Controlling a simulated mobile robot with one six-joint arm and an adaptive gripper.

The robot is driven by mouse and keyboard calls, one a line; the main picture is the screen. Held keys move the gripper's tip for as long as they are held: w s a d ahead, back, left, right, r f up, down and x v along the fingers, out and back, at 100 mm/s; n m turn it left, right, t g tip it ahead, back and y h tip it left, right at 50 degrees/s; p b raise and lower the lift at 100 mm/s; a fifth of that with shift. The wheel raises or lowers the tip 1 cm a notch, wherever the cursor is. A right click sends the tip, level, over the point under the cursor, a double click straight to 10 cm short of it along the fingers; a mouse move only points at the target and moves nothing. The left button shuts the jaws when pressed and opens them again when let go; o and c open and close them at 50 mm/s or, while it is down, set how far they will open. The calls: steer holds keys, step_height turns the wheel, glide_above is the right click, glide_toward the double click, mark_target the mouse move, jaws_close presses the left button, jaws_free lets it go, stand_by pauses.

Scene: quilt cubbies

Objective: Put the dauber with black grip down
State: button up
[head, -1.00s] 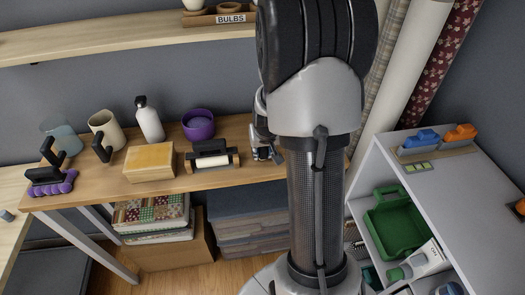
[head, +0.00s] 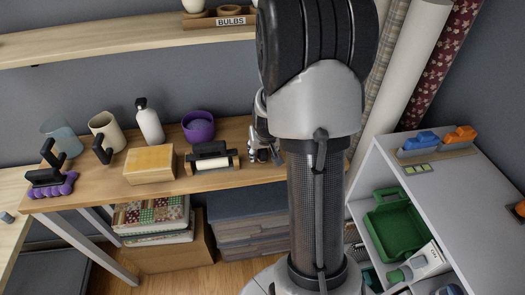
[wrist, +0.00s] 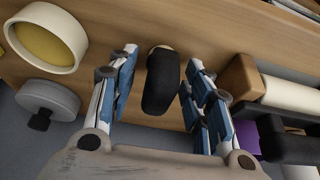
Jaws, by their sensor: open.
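The dauber with black grip (wrist: 162,82) is between the spread fingers of my gripper (wrist: 158,92) in the wrist view. A small tan part shows at its far end. Gaps show on both sides, so the fingers are apart from it. It appears to be over or on the wooden table (wrist: 215,40); whether its base touches the wood is hard to tell. In the head view my gripper (head: 265,152) is low over the right part of the table, partly behind my arm. I cannot make out the dauber there.
A roller (head: 213,163) with a black handle lies on a wooden stand just left of my gripper, with a purple bowl (head: 198,126) behind. The wrist view shows a white dish (wrist: 74,45) with a yellow inside and a grey disc (wrist: 62,97) with a black knob.

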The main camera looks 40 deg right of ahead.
steer(key=s+a+r+n+p, duration=0.1)
steer(key=s+a+r+p, duration=0.1)
steer(key=a+r, duration=0.45)
steer(key=s+a+r+p, duration=0.2)
steer(key=s+a+r, duration=0.1)
steer(key=r, duration=0.7)
steer(key=s+a+r+n+y, duration=0.1)
steer(key=s+a+r+n, duration=0.1)
steer(key=s+a, duration=0.5)
steer(key=s+a+r+n+y, duration=0.1)
steer(key=s+a+r+n, duration=0.2)
steer(key=s+a+r, duration=0.2)
steer(key=s+a, duration=0.3)
steer(key=a, duration=0.2)
steer(key=shift+a+t, duration=0.2)
steer(key=shift+t, duration=0.2)
steer(key=shift+d+r, duration=0.1)
